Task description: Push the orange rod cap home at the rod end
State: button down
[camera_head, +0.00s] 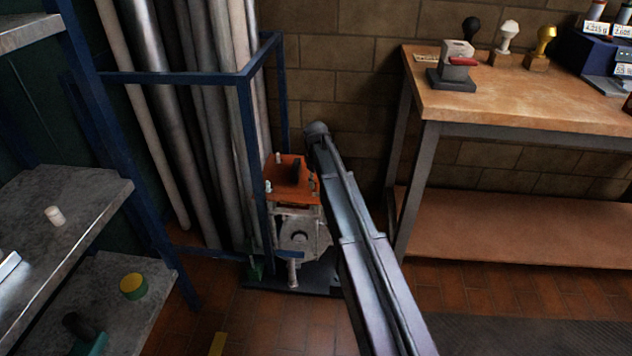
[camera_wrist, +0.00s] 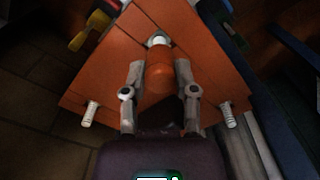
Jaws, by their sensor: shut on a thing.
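In the wrist view, my gripper (camera_wrist: 158,78) has one finger on each side of the orange rod cap (camera_wrist: 159,72) and is shut on it. The cap is rounded and lies over an orange plate (camera_wrist: 110,78). A pale round piece (camera_wrist: 157,40), perhaps the rod end, shows just beyond the cap. I cannot tell whether the cap touches it or how far it is seated. In the head view, the orange plate (camera_head: 283,165) tops a grey mechanism (camera_head: 298,232). My arm hides the fingers and cap there.
Light threaded studs (camera_wrist: 90,114) stand up from the plate beside my fingers. A blue rack (camera_head: 250,135) holding long pipes (camera_head: 205,120) stands close on the left. A wooden workbench (camera_head: 520,95) stands to the right. Grey shelves (camera_head: 60,210) are at far left.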

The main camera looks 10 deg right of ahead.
aim_at(317, 180)
jog(key=shift+f+b, duration=0.3)
jog(key=shift+f, duration=0.05)
jog(key=shift+c, duration=1.5)
grip_release()
jog(key=shift+r, duration=0.2)
notch_tip(317, 180, up, 10)
jog(key=p, duration=1)
jog(key=shift+f, duration=0.1)
jog(key=shift+m, duration=0.3)
jog(key=s+m, duration=0.6)
jog(key=s, duration=2.4)
notch_tip(317, 180, up, 30)
jog(key=w+p, duration=0.1)
jog(key=p, duration=2.9)
jog(key=shift+a+p, duration=0.2)
jog(key=shift+p, duration=0.1)
